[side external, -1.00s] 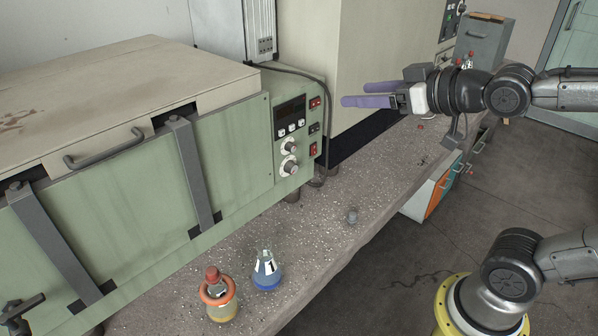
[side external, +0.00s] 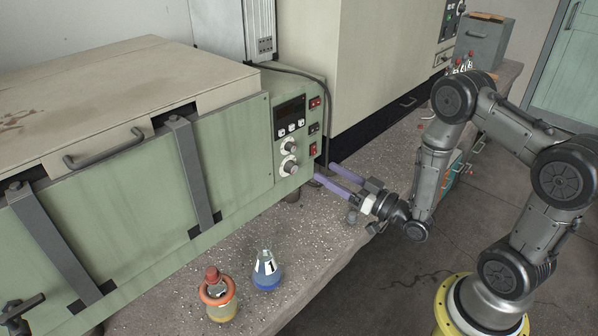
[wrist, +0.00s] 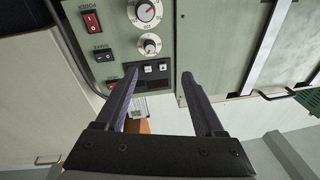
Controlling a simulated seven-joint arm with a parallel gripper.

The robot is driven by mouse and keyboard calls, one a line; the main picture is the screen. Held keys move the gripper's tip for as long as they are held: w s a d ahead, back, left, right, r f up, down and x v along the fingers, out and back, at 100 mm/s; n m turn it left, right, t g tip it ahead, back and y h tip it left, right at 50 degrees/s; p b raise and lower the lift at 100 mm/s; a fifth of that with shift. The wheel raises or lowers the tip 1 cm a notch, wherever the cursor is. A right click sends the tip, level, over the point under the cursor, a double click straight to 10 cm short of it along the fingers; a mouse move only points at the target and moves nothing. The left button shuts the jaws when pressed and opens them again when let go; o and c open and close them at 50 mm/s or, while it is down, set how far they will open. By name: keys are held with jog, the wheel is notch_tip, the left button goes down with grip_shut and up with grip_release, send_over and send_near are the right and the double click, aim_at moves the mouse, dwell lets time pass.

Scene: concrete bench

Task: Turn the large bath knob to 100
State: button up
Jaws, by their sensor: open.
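The large bath knob (wrist: 145,12) is a white dial with a red mark, cut by the top edge of the wrist view. It is the lower of two knobs on the green bath's panel, and it shows in the side view (side external: 289,167). The smaller knob (wrist: 149,44) is above it on the panel and shows in the side view (side external: 290,147). My gripper (side external: 324,171) is open and empty, its purple fingers pointing at the panel from the right. In the wrist view, the fingertips (wrist: 159,73) sit apart from both knobs. The large knob's setting is unreadable.
Red and black switches (wrist: 91,22) sit beside the knobs. The dark display (side external: 290,111) is above them. A blue flask (side external: 266,273) and a yellow flask with an orange ring (side external: 219,300) stand at the bench front. A pale cabinet (side external: 375,70) stands behind.

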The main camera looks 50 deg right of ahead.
aim_at(295, 169)
notch_tip(295, 169, down, 5)
jog(key=s+d+m+g+h, duration=0.1)
jog(key=s, duration=0.1)
jog(key=w, duration=1.3)
jog(key=shift+w+a+f, duration=0.15)
jog(key=shift+w+f, duration=0.05)
jog(key=shift+w, duration=0.05)
grip_shut()
